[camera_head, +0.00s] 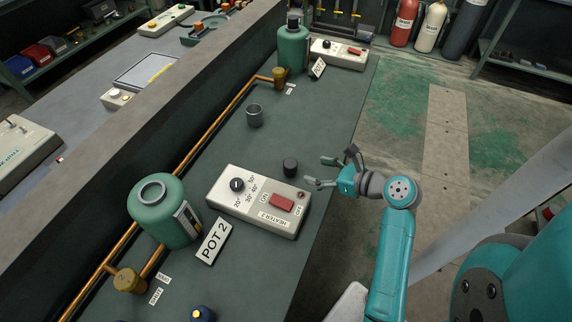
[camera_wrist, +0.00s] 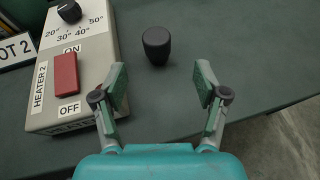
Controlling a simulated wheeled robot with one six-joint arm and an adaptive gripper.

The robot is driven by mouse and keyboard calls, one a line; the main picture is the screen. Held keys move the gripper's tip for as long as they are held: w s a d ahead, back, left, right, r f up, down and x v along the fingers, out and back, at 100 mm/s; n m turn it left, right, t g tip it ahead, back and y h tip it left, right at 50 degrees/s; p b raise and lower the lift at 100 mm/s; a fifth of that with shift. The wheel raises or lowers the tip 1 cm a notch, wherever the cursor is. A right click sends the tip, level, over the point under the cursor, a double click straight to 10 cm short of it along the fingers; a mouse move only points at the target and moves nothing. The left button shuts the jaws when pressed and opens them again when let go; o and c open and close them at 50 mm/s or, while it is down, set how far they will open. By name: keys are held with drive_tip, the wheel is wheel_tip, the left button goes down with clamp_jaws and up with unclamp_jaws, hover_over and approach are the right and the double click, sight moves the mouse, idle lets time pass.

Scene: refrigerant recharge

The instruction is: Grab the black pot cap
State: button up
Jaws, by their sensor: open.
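The black pot cap (camera_head: 290,167) is a small dark cylinder standing upright on the dark green bench top, beside the heater box. It also shows in the wrist view (camera_wrist: 156,45), just beyond the fingertips and roughly centred between them. My gripper (camera_head: 321,171) is open and empty, to the right of the cap with its fingers pointing toward it. In the wrist view my gripper (camera_wrist: 161,82) has both fingers apart, and neither touches the cap. A green pot (camera_head: 160,214) marked POT 2 has an open top.
The Heater 2 box (camera_head: 258,203) with a red switch stands close to the cap and left finger. The bench edge lies beneath my gripper.

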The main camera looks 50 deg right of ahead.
sight(294, 165)
drive_tip(key=x, duration=0.4)
drive_tip(key=shift+w+a+f, duration=0.1)
drive_tip(key=shift+w+f, duration=0.05)
drive_tip(key=shift+w, duration=0.15)
drive_tip(key=shift+x, duration=2.65)
drive_tip(key=shift+a, duration=0.2)
drive_tip(key=c, duration=1.3)
